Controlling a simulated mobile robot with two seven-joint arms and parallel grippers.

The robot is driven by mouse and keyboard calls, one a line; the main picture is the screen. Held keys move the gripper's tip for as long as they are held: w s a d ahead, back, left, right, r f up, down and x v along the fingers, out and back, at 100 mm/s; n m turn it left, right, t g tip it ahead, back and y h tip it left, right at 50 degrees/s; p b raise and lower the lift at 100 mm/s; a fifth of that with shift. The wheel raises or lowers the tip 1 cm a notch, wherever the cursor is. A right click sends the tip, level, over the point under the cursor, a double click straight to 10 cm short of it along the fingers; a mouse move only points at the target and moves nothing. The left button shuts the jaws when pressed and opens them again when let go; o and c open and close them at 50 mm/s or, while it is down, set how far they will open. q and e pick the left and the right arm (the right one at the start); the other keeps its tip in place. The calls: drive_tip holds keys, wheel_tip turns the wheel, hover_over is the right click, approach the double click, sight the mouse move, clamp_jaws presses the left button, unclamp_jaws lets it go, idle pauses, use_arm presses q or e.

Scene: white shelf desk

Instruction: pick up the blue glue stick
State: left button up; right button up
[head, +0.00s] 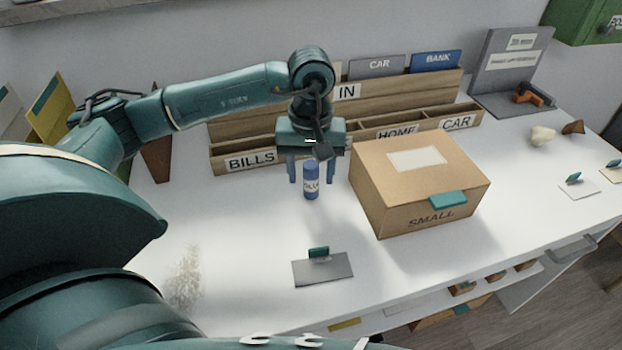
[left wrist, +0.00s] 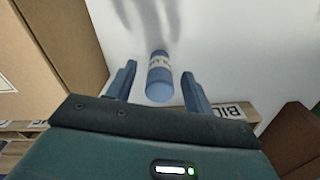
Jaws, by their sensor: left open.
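The blue glue stick (head: 311,181) stands upright on the white desk, left of the cardboard box, with a pale label around its middle. My left gripper (head: 311,180) points down over it, open, with one finger on each side of the glue stick. In the left wrist view the glue stick (left wrist: 159,78) shows between the two open fingers (left wrist: 158,82), with a gap visible on both sides. My right gripper is not in view.
A cardboard box (head: 418,185) marked SMALL stands close on the right. A wooden organizer (head: 285,155) is just behind. A grey card with a teal clip (head: 322,268) lies in front.

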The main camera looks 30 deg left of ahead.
use_arm(q)
drive_tip(key=shift+f, duration=0.95)
drive_tip(key=shift+c, duration=0.2)
